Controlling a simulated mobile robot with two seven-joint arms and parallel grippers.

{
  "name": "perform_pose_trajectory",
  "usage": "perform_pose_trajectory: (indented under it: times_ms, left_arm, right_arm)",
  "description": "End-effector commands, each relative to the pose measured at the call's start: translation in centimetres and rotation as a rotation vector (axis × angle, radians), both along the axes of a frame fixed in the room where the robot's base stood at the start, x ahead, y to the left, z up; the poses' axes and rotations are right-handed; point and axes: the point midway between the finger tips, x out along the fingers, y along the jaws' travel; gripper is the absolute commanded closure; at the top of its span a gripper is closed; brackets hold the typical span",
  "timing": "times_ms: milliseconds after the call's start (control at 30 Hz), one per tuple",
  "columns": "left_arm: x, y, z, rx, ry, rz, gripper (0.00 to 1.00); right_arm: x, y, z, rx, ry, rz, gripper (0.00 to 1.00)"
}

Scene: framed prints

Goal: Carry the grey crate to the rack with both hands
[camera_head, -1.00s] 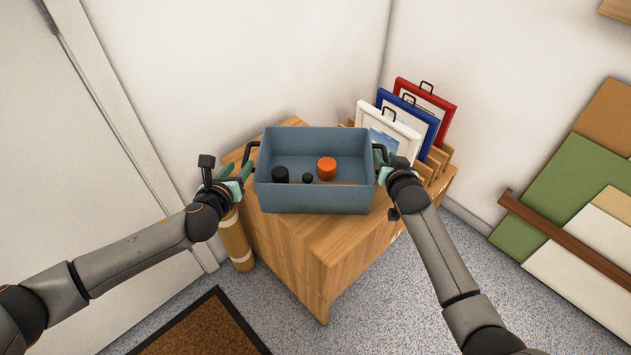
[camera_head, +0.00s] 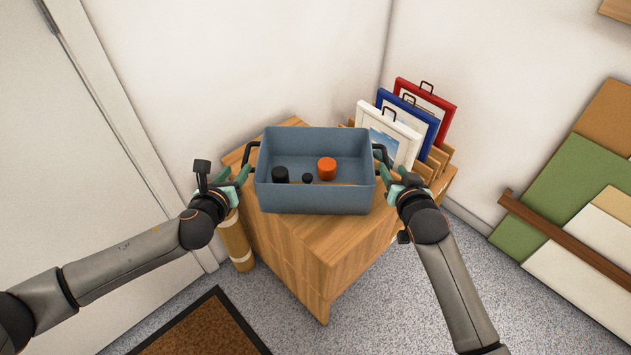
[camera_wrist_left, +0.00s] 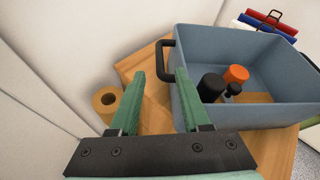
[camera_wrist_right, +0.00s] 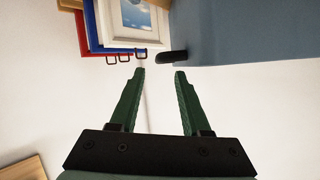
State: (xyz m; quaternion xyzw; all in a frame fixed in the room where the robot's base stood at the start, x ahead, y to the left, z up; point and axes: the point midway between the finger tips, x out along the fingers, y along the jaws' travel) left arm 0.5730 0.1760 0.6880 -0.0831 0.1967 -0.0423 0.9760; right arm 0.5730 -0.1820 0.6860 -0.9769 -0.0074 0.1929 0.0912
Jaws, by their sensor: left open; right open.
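The grey-blue crate (camera_head: 315,200) sits level on the wooden cabinet top, left of a slotted wooden rack (camera_head: 437,166) holding framed prints. Inside the crate are an orange cylinder (camera_head: 327,168), a black cylinder (camera_head: 280,174) and a small black piece (camera_head: 308,178). Black handles stick out at its left (camera_head: 248,153) and right (camera_head: 379,148). My left gripper (camera_head: 240,175) is open just short of the left handle; the left wrist view shows its fingers (camera_wrist_left: 160,72) empty. My right gripper (camera_head: 386,170) is open near the right handle; its fingers (camera_wrist_right: 160,72) are also empty.
White, blue (camera_head: 428,124) and red (camera_head: 440,100) framed prints stand in the rack behind my right gripper. The wooden cabinet (camera_head: 310,250) has bare top in front of the crate. A brown roll (camera_head: 237,245) stands at its left. Boards (camera_head: 560,190) lean at right.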

Motion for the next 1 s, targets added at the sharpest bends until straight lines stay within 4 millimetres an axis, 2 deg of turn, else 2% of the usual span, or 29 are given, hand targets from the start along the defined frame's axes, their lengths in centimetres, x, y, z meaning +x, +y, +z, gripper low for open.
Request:
perform_pose_trajectory:
  times_ms: [100,333,1000]
  left_arm:
    - [0.0,0.0,0.0,0.000,0.000,0.000,0.53]
    - [0.0,0.0,0.0,0.000,0.000,0.000,0.53]
    - [0.0,0.0,0.0,0.000,0.000,0.000,0.53]
  right_arm:
    - [-1.7,-0.2,0.6,0.000,0.000,-0.001,0.53]
    - [-3.5,-0.3,1.4,-0.002,0.001,-0.001,0.53]
    - [-3.8,-0.3,1.5,-0.002,0.001,-0.001,0.53]
